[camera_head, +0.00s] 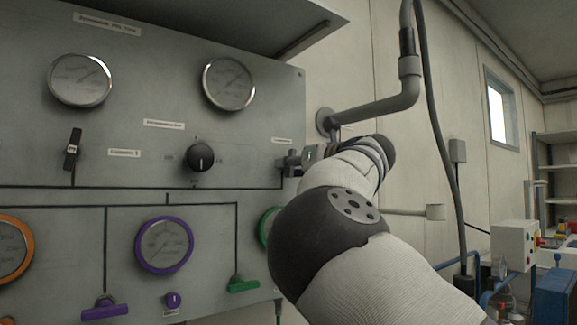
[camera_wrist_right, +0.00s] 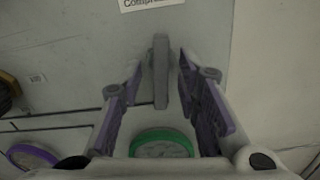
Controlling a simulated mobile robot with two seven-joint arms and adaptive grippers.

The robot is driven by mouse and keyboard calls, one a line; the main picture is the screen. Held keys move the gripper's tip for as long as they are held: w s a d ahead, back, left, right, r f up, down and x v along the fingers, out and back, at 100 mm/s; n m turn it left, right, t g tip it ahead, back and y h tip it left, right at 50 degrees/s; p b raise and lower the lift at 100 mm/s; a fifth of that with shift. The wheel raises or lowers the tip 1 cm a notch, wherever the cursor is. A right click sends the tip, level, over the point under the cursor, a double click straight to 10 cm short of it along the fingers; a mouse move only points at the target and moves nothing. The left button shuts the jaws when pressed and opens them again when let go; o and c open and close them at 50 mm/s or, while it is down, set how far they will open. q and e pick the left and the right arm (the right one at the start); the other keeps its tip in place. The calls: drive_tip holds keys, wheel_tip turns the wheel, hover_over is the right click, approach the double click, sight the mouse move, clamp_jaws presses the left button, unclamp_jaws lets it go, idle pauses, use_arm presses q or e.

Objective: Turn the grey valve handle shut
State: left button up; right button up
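The grey valve handle (camera_wrist_right: 160,72) shows in the right wrist view as an upright bar on the panel, below a partly cut-off label. My right gripper (camera_wrist_right: 160,80) is open, with one purple-padded finger on each side of the handle. Gaps show between both fingers and the bar, so it is not gripped. In the head view the small grey valve (camera_head: 288,163) sits at the panel's right edge, and my right arm covers much of the area around it. My left gripper is in neither view.
The grey panel (camera_head: 130,210) carries gauges, a black knob (camera_head: 200,157), a dark lever (camera_head: 72,150), a purple handle (camera_head: 104,309) and a green handle (camera_head: 243,285). A green-rimmed gauge (camera_wrist_right: 161,142) lies below the grey handle. A grey pipe (camera_head: 375,106) runs along the wall to the right.

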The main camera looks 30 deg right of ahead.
drive_tip(key=shift+w, duration=0.15)
clamp_jaws()
drive_tip(key=m, duration=0.8)
drive_tip(key=shift+a+r+m, duration=0.1)
drive_tip(key=shift+m, duration=0.2)
drive_tip(key=m, duration=0.4)
drive_tip(key=shift+r+m, duration=0.1)
drive_tip(key=shift+m, duration=1.7)
